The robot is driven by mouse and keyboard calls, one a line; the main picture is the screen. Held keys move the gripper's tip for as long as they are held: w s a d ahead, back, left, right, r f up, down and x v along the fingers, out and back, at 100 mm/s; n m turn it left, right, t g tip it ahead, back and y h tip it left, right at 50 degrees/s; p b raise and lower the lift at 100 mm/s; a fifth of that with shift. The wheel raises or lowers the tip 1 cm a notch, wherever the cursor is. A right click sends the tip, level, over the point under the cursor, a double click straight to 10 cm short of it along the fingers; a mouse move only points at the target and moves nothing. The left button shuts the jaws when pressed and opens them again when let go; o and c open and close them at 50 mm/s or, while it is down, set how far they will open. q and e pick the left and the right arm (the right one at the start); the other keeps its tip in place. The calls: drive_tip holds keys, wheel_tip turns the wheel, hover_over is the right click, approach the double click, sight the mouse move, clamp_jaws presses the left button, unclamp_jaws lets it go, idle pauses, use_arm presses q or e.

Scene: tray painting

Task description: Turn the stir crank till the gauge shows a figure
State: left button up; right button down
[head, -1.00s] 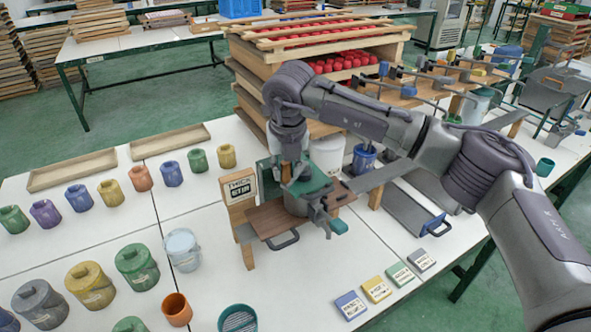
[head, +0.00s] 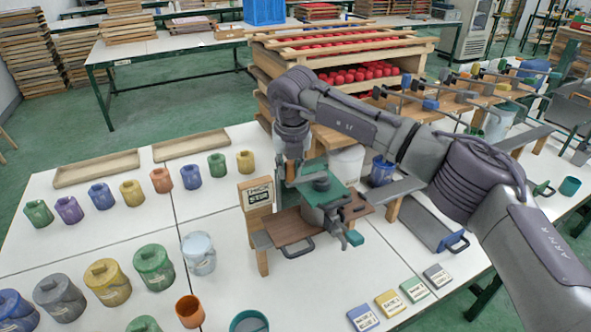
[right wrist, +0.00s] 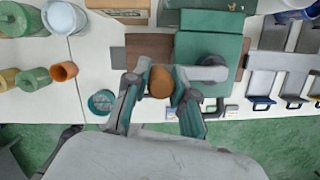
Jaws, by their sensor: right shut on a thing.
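The stirring stand (head: 315,205) has a green top, a brown wooden base and a dark round hub (head: 321,184). In the right wrist view, a grey crank arm (right wrist: 212,73) runs from the hub to a brown wooden knob (right wrist: 160,84). My right gripper (head: 290,174) is shut on that knob, left of the hub in the head view, with one finger on each side. A sign on a wooden post (head: 257,192) stands left of the stand; its lettering is too small to read surely, and I see no clear figure. My left gripper is out of view.
Lidded pots (head: 154,267) and small coloured cups (head: 132,193) stand on the left. Labelled cards (head: 390,303) lie in front at the right. A wooden rack of red items (head: 350,78) stands behind. My right arm crosses above the table's right part.

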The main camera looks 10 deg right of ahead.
drive_tip(key=w+p, duration=0.3)
drive_tip(key=w, duration=0.4)
drive_tip(key=shift+r, duration=0.15)
idle(0.4)
drive_tip(key=shift+d, duration=0.1)
